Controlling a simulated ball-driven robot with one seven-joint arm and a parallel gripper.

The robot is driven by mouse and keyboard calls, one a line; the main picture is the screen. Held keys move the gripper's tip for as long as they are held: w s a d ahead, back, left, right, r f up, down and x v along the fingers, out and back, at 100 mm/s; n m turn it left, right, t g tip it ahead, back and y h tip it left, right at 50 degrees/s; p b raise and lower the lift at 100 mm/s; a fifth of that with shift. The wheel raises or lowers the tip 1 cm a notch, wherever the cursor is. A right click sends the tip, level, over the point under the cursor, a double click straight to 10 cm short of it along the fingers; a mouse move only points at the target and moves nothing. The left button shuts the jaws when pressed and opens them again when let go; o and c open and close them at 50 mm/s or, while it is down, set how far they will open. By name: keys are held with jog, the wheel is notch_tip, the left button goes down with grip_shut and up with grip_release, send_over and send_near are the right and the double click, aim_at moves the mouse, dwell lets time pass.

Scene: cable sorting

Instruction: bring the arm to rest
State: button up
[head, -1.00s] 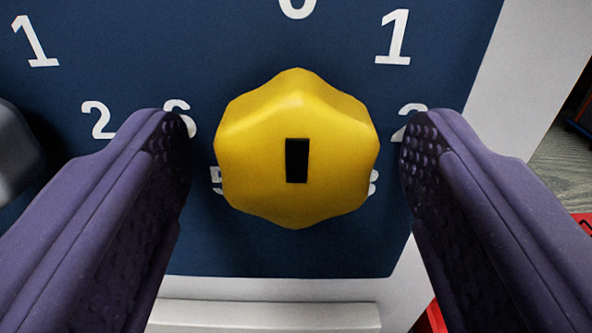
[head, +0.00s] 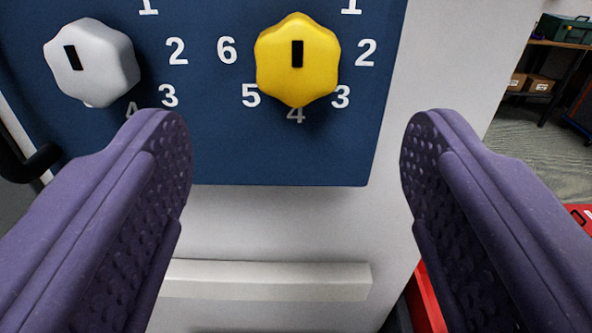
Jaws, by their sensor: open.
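My gripper (head: 296,150) is open, with its two purple fingers wide apart and nothing between them. A yellow knob (head: 285,72) with a black mark near its top sits on a dark blue panel (head: 215,150), ahead of and above the fingertips. White numerals surround the knob. The fingers do not touch it. A grey-white knob (head: 105,62) with a tilted black mark is on the same panel to the left, above the left finger.
Below the panel is a pale cabinet front with a ledge (head: 270,280). A red object (head: 428,300) stands low at the right, beside the cabinet. Further back at the right are a shelf with boxes (head: 540,84) and a green case (head: 566,28). Grey floor shows there.

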jog(key=s+d+r+g+y, duration=0.1)
jog(key=s+r, duration=0.1)
jog(key=r, duration=0.8)
jog(key=s+d+r, duration=0.2)
jog(key=r, duration=0.7)
jog(key=s+d+r, duration=0.1)
jog(key=s+r, duration=0.8)
jog(key=s+d+r+g, duration=0.1)
jog(key=s+d+r, duration=0.1)
jog(key=s+r, duration=0.6)
jog(key=shift+s+d+r+g+b, duration=0.3)
jog(key=shift+s+r, duration=0.1)
jog(key=shift+s, duration=0.1)
